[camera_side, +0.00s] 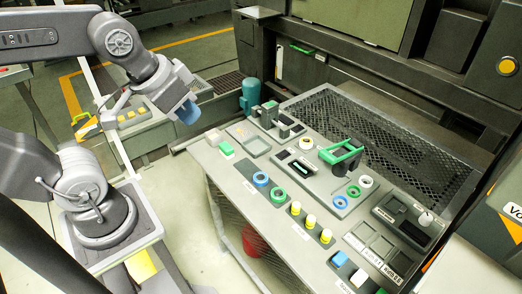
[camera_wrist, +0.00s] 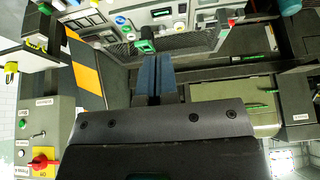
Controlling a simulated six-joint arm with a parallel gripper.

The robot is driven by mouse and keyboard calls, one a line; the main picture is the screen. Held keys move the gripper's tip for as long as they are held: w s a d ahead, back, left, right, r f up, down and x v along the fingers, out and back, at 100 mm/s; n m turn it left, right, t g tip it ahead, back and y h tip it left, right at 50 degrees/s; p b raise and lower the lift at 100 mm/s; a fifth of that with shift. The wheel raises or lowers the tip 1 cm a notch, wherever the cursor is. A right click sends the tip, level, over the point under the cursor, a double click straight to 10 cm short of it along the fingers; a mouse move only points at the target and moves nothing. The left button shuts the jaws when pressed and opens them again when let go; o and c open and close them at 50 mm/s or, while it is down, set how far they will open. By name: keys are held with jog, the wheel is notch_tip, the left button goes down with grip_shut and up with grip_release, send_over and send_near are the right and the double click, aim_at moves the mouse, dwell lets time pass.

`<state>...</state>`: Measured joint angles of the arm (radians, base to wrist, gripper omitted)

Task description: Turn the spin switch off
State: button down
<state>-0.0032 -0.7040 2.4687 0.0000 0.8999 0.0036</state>
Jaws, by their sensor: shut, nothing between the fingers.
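The grey control panel (camera_side: 235,185) carries several buttons, knobs and switches. A blue and a white block-like switch (camera_side: 340,259) sit at its front edge, and a labelled group with "RINSE" (camera_side: 390,272) is to their right. I cannot read which control is the spin switch. My gripper (camera_side: 188,112) hangs in the air left of the panel, well apart from it. In the wrist view my gripper's blue fingers (camera_wrist: 156,75) are together, with nothing between them.
A green handle (camera_side: 341,151) stands up from the panel. A black mesh guard (camera_side: 400,150) lies behind it. A blue cylinder (camera_side: 250,92) stands at the panel's far left. A red knob on a yellow plate (camera_wrist: 40,162) shows at lower left in the wrist view. The air above the panel's front is clear.

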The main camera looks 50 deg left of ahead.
jog(key=shift+s+f, duration=0.15)
jog(key=shift+s, duration=0.35)
jog(key=n+g, duration=0.4)
jog(key=n, duration=1.4)
send_over(286, 153)
jog(key=s, duration=0.2)
notch_tip(286, 153, down, 17)
jog(key=shift+w, duration=0.1)
jog(key=f, duration=0.4)
jog(key=w+f, duration=0.1)
jog(key=f, duration=0.8)
jog(key=shift+w+f, duration=0.35)
